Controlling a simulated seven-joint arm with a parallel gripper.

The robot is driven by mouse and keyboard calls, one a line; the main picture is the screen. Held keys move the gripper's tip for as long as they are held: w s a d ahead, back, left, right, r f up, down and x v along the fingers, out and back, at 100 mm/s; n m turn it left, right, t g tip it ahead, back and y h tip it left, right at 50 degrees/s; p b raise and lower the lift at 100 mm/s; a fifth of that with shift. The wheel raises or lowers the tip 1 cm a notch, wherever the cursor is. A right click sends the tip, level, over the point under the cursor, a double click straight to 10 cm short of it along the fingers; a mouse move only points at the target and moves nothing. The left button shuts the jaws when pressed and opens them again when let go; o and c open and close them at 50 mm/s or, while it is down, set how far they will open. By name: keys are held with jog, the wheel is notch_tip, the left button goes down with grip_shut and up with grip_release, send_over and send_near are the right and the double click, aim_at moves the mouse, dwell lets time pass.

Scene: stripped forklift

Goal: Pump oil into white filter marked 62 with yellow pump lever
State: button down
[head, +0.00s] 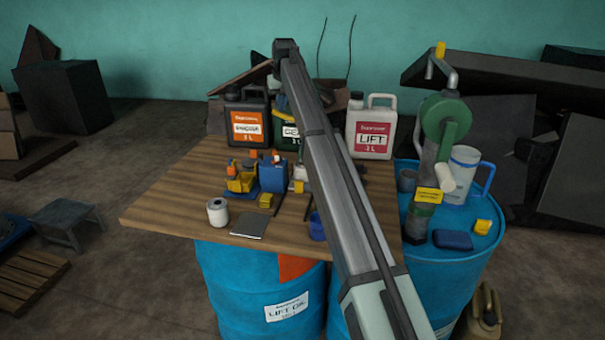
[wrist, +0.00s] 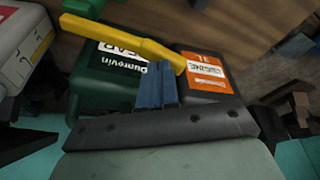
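A small white cylinder (head: 217,212) with a dark top, like a filter, stands at the table's front left; no number is readable on it. A long yellow bar (wrist: 125,40), like a lever, crosses above a dark green can (wrist: 105,80) in the wrist view. A bit of yellow shows beside this can in the head view (head: 280,103). My arm hides the gripper and part of the can in the head view.
An orange-labelled black can (head: 247,116) and a white LIFT can (head: 371,128) flank the green can. Small items crowd the middle of the wooden table (head: 160,208). A green crank pump (head: 445,118) stands on the right blue barrel (head: 445,270).

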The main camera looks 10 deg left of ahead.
aim_at(282, 118)
jog(key=shift+f, duration=2.5)
jog(key=shift+r, duration=0.15)
jog(key=shift+r, duration=3.6)
jog(key=shift+f, duration=0.1)
